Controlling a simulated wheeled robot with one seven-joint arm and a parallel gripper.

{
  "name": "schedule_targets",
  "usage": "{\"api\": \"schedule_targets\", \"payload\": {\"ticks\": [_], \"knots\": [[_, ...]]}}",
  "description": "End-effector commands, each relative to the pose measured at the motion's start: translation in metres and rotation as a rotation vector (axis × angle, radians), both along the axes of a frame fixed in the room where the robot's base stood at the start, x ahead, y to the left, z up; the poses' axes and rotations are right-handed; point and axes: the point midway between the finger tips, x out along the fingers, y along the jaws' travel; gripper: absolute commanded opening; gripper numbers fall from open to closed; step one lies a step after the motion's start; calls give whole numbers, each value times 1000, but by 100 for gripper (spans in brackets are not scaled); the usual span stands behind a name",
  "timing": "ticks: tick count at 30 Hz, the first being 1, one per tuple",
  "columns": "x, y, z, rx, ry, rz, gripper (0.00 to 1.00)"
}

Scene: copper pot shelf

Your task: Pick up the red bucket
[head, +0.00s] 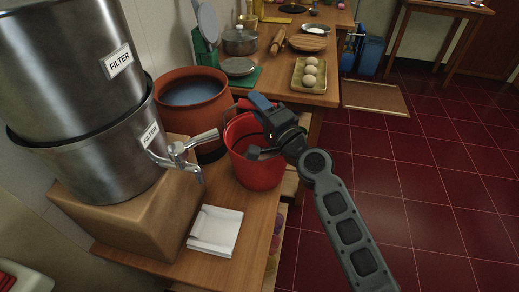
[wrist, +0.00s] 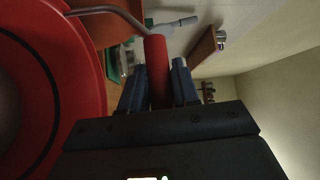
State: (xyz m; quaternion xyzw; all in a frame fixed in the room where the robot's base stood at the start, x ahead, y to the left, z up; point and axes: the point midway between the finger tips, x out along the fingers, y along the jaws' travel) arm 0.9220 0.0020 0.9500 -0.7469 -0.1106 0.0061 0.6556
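The red bucket (head: 258,172) stands upright on the wooden counter, right of the filter's tap, in the head view. In the wrist view its curved red wall and rim (wrist: 88,70) fill the left side. Its wire handle with a red grip (wrist: 157,70) lies between my two dark blue fingers. My gripper (wrist: 160,88) has a finger against each side of this grip, with no clear gap. In the head view my gripper (head: 262,112) is at the bucket's upper right rim and hides part of it.
A terracotta pot (head: 190,98) stands close behind the bucket. A steel filter (head: 95,150) on a wooden block (head: 130,215) is to the left, its tap (head: 185,150) near the bucket. White napkins (head: 215,230) lie in front. Open red floor (head: 440,180) is to the right.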

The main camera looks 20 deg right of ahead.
Motion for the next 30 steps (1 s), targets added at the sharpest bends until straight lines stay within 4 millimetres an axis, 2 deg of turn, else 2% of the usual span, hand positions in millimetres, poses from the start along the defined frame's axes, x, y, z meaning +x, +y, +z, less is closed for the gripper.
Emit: {"api": "schedule_targets", "payload": {"ticks": [1,9,30], "knots": [[0,0,0,0,0,0,24],[0,0,0,0,1,0,0],[0,0,-1,0,1,0,0]]}}
